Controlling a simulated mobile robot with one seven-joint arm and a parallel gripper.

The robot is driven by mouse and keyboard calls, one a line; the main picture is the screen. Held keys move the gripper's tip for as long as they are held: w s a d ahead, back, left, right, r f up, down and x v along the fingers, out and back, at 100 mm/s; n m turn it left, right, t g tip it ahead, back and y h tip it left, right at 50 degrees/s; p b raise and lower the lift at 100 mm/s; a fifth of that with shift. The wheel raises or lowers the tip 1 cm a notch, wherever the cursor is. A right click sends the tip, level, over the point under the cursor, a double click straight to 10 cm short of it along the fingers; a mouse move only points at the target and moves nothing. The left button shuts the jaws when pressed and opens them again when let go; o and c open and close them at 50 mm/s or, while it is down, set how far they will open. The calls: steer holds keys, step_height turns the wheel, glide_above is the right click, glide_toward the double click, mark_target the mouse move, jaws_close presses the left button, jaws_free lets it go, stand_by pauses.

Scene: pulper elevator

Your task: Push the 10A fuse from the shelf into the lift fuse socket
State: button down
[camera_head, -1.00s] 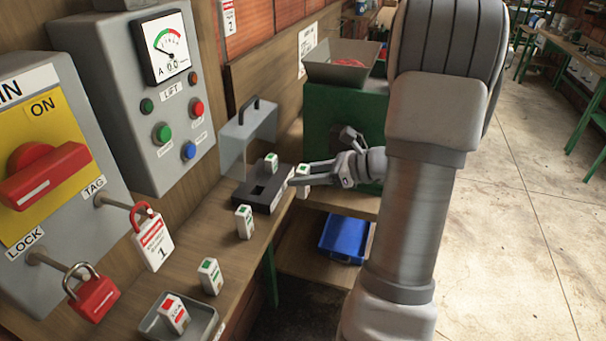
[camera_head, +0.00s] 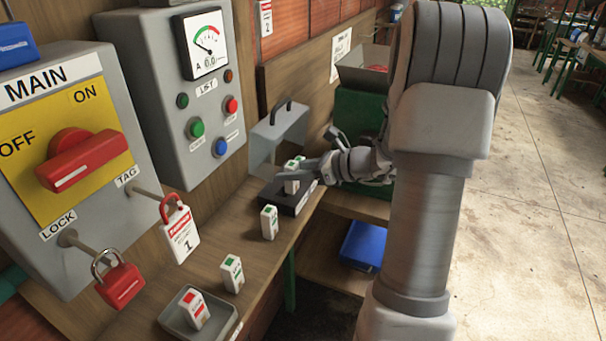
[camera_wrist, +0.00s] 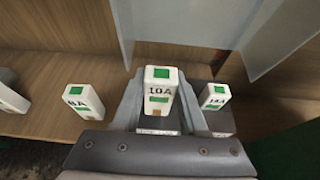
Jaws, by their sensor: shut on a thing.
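The white 10A fuse (camera_wrist: 158,92) with green marks stands upright between the fingers of my gripper (camera_wrist: 160,88) in the wrist view. My gripper is shut on it. In the head view the held fuse (camera_head: 291,183) is over the black lift fuse socket block (camera_head: 297,206), with my gripper (camera_head: 296,176) reaching in from the right. A second fuse, which looks marked 16A (camera_wrist: 213,97), stands at the block's far part. The fuse's lower end is hidden, so I cannot tell how deep it sits in the socket.
A clear cover with a handle (camera_head: 277,137) stands raised behind the socket. A 6A fuse (camera_wrist: 82,101) and another white fuse (camera_head: 231,273) stand on the shelf (camera_head: 262,256). A grey tray (camera_head: 175,318) holds a red-marked fuse. A green machine (camera_head: 358,125) stands beyond.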

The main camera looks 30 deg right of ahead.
mark_target(283, 184)
steer(key=shift+w+a+f, duration=0.15)
steer(key=shift+w+a, duration=0.65)
steer(key=shift+w, duration=0.2)
steer(key=shift+f+b, duration=0.15)
steer(key=shift+b, duration=0.15)
steer(key=shift+d, duration=0.1)
steer(key=shift+f+b, duration=1.75)
steer(key=shift+f, duration=0.4)
stand_by(2.4)
stand_by(0.3)
steer(key=shift+c, duration=1.8)
jaws_free()
steer(key=p+v, duration=0.1)
steer(key=v, duration=1.6)
steer(key=shift+s, duration=0.2)
